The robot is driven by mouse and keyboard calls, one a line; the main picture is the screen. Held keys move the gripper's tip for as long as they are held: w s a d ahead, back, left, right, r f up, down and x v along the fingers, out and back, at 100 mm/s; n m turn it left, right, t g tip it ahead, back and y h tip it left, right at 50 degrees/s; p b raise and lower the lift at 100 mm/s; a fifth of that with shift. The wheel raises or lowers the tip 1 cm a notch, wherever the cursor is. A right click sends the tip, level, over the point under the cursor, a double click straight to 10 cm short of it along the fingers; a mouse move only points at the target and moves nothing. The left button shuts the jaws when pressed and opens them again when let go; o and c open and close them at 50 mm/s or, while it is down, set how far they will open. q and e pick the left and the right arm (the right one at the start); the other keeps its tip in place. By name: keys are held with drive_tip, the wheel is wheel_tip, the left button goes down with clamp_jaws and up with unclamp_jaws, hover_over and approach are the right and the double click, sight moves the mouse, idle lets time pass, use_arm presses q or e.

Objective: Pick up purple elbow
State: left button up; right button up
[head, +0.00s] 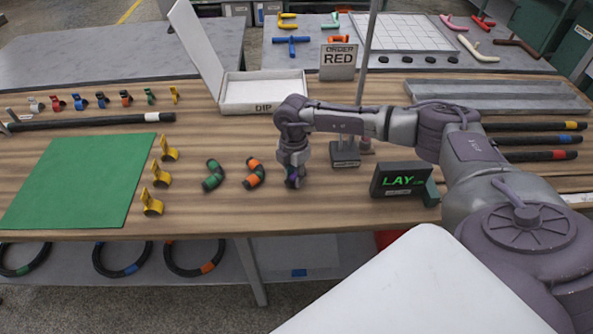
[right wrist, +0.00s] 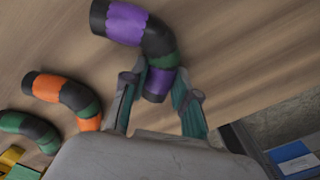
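The purple elbow (right wrist: 138,25) is a bent black hose piece with purple bands and a green stripe, lying on the wooden table. In the right wrist view its near end is between the two fingers of my right gripper (right wrist: 160,92), which are spread with a gap on the left side. In the head view my right gripper (head: 294,178) points down at the table and mostly hides the purple elbow (head: 290,184). My left gripper is not in view.
An orange elbow (head: 254,174) and a green elbow (head: 213,175) lie just left of the gripper. Yellow clips (head: 161,174) stand beside the green mat (head: 80,178). The LAY display (head: 402,180) is at the right, and the DIP tray (head: 262,107) is behind.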

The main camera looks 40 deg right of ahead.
clamp_jaws()
drive_tip(key=shift+r, duration=0.1)
